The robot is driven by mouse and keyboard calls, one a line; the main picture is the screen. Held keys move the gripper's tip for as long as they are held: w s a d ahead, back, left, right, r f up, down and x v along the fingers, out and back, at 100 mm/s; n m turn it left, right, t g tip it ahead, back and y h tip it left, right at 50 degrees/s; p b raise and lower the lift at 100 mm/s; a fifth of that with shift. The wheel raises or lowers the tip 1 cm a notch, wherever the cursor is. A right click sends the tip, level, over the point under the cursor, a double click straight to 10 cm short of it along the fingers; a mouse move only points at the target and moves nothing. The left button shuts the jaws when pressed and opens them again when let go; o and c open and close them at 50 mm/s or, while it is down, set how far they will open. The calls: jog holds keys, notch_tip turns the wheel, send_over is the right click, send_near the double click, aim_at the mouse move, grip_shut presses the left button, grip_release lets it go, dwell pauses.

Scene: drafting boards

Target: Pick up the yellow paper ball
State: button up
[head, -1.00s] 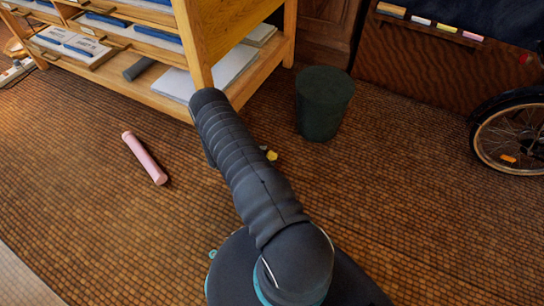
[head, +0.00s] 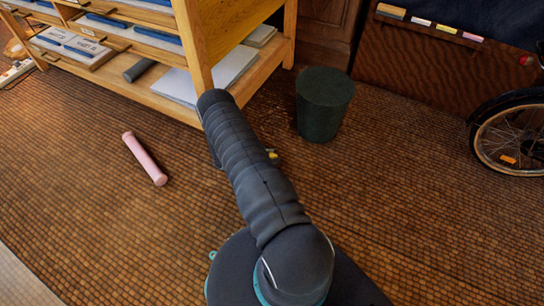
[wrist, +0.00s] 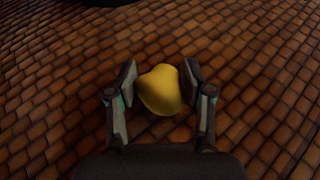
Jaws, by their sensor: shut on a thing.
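The yellow paper ball (wrist: 160,90) sits between the two fingertips of my gripper (wrist: 160,85) in the wrist view. Both finger pads press against its sides, so my gripper is shut on it. Brown tiled floor shows behind the ball; I cannot tell whether the ball touches the floor. In the head view only a small bit of yellow (head: 272,154) shows beside my arm, which hides most of the ball and the gripper.
A dark green bin (head: 324,104) stands just beyond my arm. A wooden shelf unit (head: 245,50) with drawers and paper is at the back left. A pink tube (head: 145,159) lies on the floor at left. A bicycle wheel (head: 510,138) is at right.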

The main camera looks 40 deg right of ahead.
aim_at(274, 155)
jog(key=shift+r, duration=0.5)
jog(key=r, duration=0.2)
jog(key=s+r, duration=0.1)
jog(key=r, duration=0.1)
jog(key=shift+d+p, duration=0.25)
jog(key=shift+p, duration=0.15)
jog(key=s+d+r+p, duration=0.1)
jog(key=s+d+r, duration=0.3)
jog(key=s, duration=0.5)
notch_tip(274, 155, up, 2)
jog(key=shift+s+d, duration=0.2)
jog(key=shift+s, duration=0.1)
jog(key=shift+w, duration=0.1)
